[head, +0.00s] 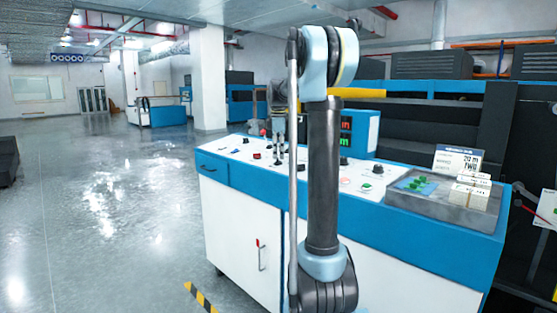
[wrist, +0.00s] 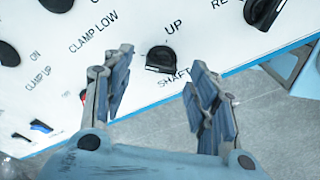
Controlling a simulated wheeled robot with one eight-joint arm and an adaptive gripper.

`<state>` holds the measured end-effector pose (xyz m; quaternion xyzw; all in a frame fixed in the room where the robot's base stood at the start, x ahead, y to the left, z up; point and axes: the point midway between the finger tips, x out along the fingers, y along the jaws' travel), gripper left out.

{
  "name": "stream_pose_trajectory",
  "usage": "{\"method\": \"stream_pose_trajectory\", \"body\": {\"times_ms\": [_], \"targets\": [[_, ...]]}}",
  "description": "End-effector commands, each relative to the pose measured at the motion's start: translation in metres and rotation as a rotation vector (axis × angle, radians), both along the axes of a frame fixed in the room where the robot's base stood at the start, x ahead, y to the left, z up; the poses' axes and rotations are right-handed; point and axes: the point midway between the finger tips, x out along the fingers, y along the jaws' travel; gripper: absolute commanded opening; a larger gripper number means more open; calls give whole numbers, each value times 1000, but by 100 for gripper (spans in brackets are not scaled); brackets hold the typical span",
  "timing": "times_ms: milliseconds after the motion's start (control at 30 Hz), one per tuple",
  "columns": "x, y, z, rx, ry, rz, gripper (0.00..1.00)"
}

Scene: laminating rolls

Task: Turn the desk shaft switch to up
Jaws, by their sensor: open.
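The shaft switch (wrist: 163,58) is a black knob on the white panel in the wrist view. The word UP is printed above it and SHAFT below it. A pale mark shows along its lower edge; I cannot tell its exact setting. My gripper (wrist: 157,72) is open, with one finger to the left of the knob and one to the right, apart from it in the picture. In the head view my gripper (head: 279,161) points down over the far part of the desk panel (head: 325,172); the switch cannot be made out there.
Other black knobs (wrist: 262,13) stand on the panel, with CLAMP LOW and CLAMP UP labels to the left. Small red and blue rocker switches (wrist: 40,126) lie lower left. The panel's blue edge runs below the switch. Open floor (head: 100,210) lies left of the desk.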

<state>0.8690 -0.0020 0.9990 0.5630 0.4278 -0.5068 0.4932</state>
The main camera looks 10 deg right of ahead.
Motion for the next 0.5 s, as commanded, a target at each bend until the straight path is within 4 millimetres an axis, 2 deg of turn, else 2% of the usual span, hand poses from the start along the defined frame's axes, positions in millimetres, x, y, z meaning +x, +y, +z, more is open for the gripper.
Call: {"method": "stream_pose_trajectory", "body": {"times_ms": [200, 500], "targets": [[3, 0, -23, 0, 0, 0, 53], [4, 0, -30, 0, 0, 0, 53]]}}
